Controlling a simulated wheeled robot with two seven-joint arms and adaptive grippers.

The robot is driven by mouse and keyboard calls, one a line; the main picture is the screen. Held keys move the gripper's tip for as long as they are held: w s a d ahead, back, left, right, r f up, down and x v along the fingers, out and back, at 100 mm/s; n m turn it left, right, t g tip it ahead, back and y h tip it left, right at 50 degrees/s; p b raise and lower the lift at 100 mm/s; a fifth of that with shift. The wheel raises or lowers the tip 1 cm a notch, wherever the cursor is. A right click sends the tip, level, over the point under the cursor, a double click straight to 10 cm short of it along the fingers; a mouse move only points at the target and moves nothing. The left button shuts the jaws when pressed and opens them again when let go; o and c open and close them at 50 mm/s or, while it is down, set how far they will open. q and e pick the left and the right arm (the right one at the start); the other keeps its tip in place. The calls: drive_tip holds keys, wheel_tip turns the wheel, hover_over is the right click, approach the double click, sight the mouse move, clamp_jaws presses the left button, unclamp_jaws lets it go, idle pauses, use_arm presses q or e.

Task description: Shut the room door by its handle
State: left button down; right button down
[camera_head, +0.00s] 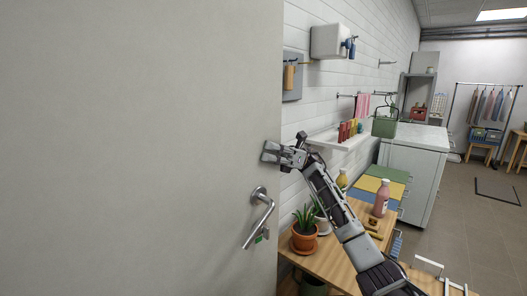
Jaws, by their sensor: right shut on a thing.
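The room door (140,150) is a large plain grey panel that fills the left half of the view. Its lever handle (262,215) is silver and slants down to the left from a round plate near the door's right edge. My right gripper (270,152) is at the door's edge, above the handle and apart from it. It is shut on the door's edge, with a grey finger part lying flat against the door's near face. The far side of the door is hidden. My left gripper is not in view.
A wooden table (326,263) with a potted plant (305,232) and a pink bottle (381,198) stands right of the door, under my right arm. A white wall shelf (340,138) is behind. Open floor (465,225) lies at the right.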

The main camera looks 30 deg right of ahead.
drive_tip(key=c, duration=0.9)
unclamp_jaws()
drive_tip(key=shift+d, duration=0.15)
drive_tip(key=shift+v, duration=5.9)
